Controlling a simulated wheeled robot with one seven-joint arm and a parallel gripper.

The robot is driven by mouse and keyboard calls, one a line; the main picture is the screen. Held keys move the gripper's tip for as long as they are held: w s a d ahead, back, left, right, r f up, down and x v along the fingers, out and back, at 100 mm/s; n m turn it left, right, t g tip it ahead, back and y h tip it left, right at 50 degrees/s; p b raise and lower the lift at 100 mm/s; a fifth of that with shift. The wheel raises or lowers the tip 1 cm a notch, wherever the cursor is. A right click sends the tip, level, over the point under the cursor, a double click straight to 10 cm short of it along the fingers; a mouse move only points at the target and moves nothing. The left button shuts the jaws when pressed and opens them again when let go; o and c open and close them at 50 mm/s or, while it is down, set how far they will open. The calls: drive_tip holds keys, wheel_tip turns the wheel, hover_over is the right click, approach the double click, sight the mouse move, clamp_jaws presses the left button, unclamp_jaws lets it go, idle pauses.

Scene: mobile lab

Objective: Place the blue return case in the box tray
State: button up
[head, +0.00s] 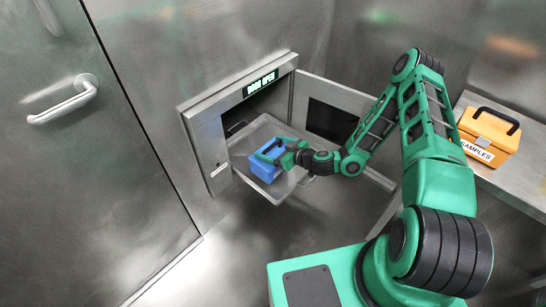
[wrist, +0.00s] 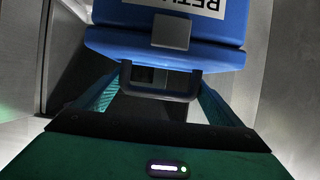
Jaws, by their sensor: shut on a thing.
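The blue return case (head: 266,160) is at the front part of the box tray (head: 262,133), which is slid out of the wall box. Whether the case rests on the tray or hangs just above it I cannot tell. My gripper (head: 285,156) is shut on the case's dark handle at its right side. In the wrist view the blue case (wrist: 225,30) fills the top, with part of a white label. Its dark handle (wrist: 160,90) lies between the fingers of my gripper (wrist: 155,88).
The wall box (head: 205,130) shows a lit "DOOR OPEN" sign (head: 261,83). Its door (head: 330,112) stands open to the right, behind my arm. An orange "SAMPLES" case (head: 488,135) stands on a metal counter (head: 520,180) at right. A closed door with a handle (head: 62,105) is at left.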

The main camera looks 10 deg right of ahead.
drive_tip(key=w+d+f, duration=0.8)
drive_tip(key=f, duration=0.3)
drive_tip(key=shift+d, duration=0.15)
drive_tip(key=shift+f, duration=0.1)
drive_tip(key=o, duration=1.8)
